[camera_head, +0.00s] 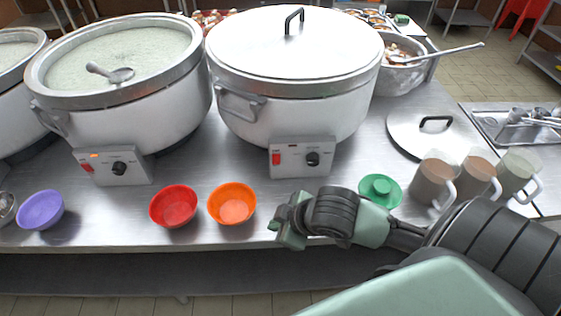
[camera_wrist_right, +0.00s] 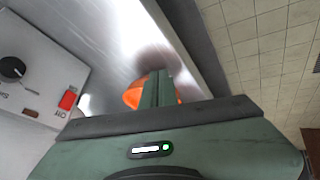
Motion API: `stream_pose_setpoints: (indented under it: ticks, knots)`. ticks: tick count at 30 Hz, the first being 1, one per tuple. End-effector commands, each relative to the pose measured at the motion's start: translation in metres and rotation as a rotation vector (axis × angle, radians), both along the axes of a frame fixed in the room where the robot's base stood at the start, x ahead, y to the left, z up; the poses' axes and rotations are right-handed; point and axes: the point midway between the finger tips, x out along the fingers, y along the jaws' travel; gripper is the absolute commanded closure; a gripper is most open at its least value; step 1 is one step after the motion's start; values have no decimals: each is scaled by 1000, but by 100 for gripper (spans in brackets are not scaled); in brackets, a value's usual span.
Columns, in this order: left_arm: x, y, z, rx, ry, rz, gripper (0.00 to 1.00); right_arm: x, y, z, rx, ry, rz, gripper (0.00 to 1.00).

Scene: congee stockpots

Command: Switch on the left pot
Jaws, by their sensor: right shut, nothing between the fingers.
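An open white pot (camera_head: 165,110) of pale congee stands at the left of the middle, a ladle (camera_head: 110,73) on it. Its control box (camera_head: 123,172) has a glowing orange lamp, a red switch (camera_head: 87,167) and a black knob. A lidded white pot (camera_head: 290,108) stands to its right. That pot's box has a red switch (camera_head: 276,159) and a black knob (camera_head: 312,159); no glow shows there. A box with a red switch (camera_wrist_right: 68,100) and dull lamp shows in the right wrist view. My right gripper (camera_head: 283,225) is shut and empty, in front of and below the lidded pot's box. My left gripper is out of view.
Another pot (camera_head: 10,62) is cut off at the left edge. Red (camera_head: 174,206), orange (camera_head: 232,203) and purple (camera_head: 41,209) bowls stand along the counter front.

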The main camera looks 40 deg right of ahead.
Motion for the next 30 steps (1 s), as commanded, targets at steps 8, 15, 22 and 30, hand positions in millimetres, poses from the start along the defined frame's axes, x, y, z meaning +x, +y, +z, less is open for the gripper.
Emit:
stream_pose_setpoints:
  ticks: [8,15,22,30]
  knots:
    - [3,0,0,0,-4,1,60,41,-49,47,-130,-65,176,100]
    - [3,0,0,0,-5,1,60,55,-93,83,-201,-68,194,100]
    - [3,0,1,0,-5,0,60,63,-100,83,-205,-67,186,100]
    - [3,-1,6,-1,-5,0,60,90,-95,44,-200,-66,187,100]
